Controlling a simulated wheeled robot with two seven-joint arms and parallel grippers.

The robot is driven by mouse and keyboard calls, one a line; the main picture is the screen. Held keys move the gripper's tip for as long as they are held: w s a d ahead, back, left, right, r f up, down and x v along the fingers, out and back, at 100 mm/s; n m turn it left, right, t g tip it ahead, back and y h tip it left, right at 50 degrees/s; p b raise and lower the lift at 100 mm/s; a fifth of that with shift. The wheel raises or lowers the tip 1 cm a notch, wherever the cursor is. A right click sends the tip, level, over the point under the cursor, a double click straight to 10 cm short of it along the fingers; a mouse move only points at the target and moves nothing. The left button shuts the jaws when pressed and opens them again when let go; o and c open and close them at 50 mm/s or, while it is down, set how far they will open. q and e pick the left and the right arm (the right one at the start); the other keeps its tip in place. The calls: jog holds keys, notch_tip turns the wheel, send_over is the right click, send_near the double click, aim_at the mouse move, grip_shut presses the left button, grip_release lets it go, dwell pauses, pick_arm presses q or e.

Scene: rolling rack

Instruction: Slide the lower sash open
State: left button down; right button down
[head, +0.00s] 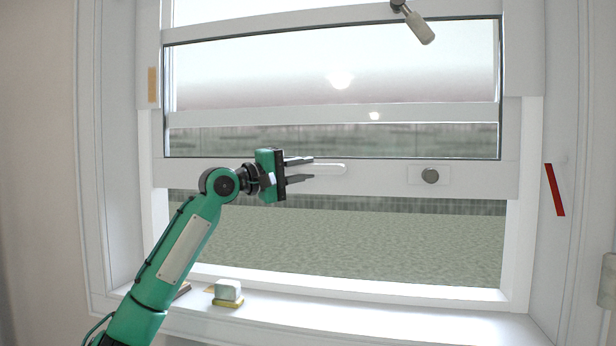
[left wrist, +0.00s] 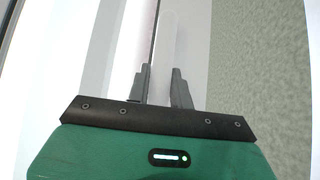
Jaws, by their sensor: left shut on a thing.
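The lower sash (head: 390,182) is a white framed pane. Its bottom rail stands well above the sill, with an open gap beneath it showing green ground. A pale, rounded lift handle (head: 335,168) is on the bottom rail. My left gripper (head: 311,168) reaches it from the left and is shut on the handle's left end. In the left wrist view the handle (left wrist: 166,48) runs between the two grey fingers (left wrist: 163,82). My right gripper is not in view.
A round grey knob (head: 430,176) is on the bottom rail, and a lever with a pale grip (head: 418,27) is at the top. A small block (head: 228,290) on a yellowish base rests on the sill (head: 370,318). A red strip (head: 554,190) marks the right jamb.

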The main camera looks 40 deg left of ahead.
pick_arm(q)
jog(key=c, duration=1.3)
grip_release()
jog(key=shift+o, duration=0.2)
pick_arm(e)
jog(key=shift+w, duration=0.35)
pick_arm(q)
jog(key=shift+f, duration=0.1)
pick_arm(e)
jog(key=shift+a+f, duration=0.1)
pick_arm(q)
jog(key=shift+s+a+f+b, duration=0.1)
jog(key=shift+s+b, duration=0.2)
jog(key=shift+b, duration=0.05)
jog(key=b+v, duration=0.8)
jog(key=v, duration=0.5)
jog(key=shift+b, duration=0.4)
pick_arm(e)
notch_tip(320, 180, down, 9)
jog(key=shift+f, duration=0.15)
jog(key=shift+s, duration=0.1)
